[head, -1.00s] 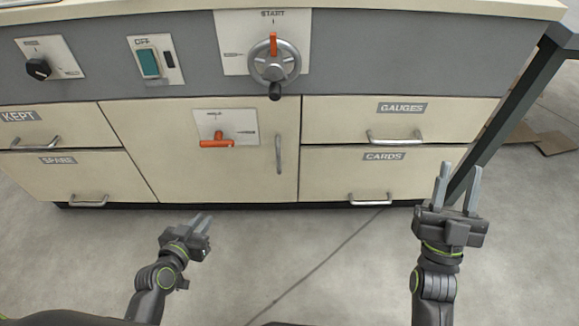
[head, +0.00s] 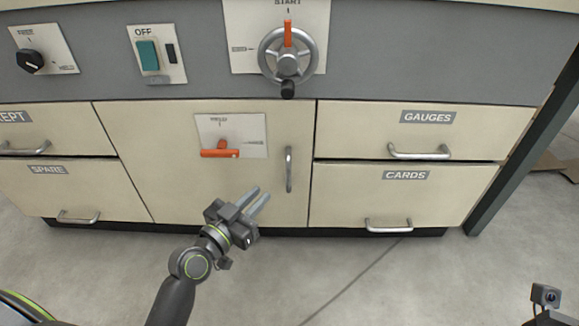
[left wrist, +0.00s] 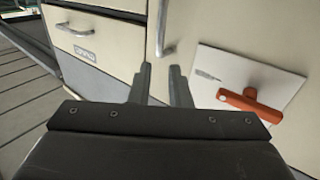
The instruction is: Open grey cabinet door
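The cabinet door (head: 160,150) is a cream panel in the middle of the grey and cream cabinet, and it is shut. Its upright metal handle (head: 289,169) is near the right edge; the handle also shows at the top of the left wrist view (left wrist: 162,30). An orange lever (head: 220,152) on a white plate sits on the door, its bar level. My left gripper (head: 263,194) is in front of the door, below and left of the handle. Its fingers (left wrist: 159,72) are apart, with nothing between them. My right gripper's fingers are out of view.
Drawers marked GAUGES (head: 425,130) and CARDS (head: 400,190) are right of the door; the SPARE drawer (head: 75,190) is left. Above are a handwheel (head: 288,65), a green switch (head: 149,56) and a black knob (head: 30,61). The floor (head: 360,285) in front is clear.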

